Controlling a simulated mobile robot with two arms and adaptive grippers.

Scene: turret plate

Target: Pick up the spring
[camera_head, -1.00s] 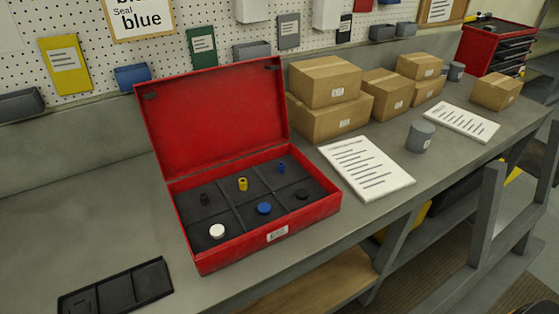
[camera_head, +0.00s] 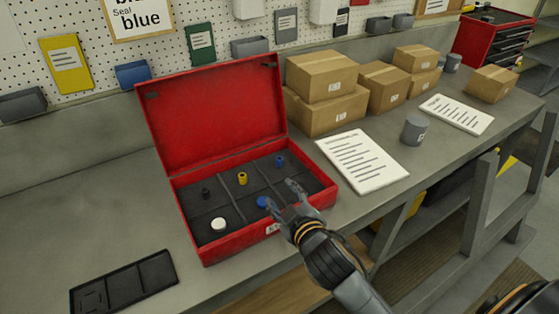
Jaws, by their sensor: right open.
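The open red box (camera_head: 200,252) stands on the bench with its lid up. In its compartments are a small black part (camera_head: 206,193), a yellow part (camera_head: 242,178) and a blue part (camera_head: 280,160) along the back. A white round part (camera_head: 219,224) and a blue round part (camera_head: 262,202) are along the front. They are too small to tell which one is a spring. My right gripper (camera_head: 282,193) is open and empty above the front right of the box, its fingers beside the blue round part. It hides the front right compartment. My left gripper is not in view.
A black divided tray (camera_head: 126,284) lies on the bench at front left. Right of the box are a paper sheet (camera_head: 362,162), a grey cup (camera_head: 415,130) and several cardboard boxes (camera_head: 325,112). The bench left of the red box is clear.

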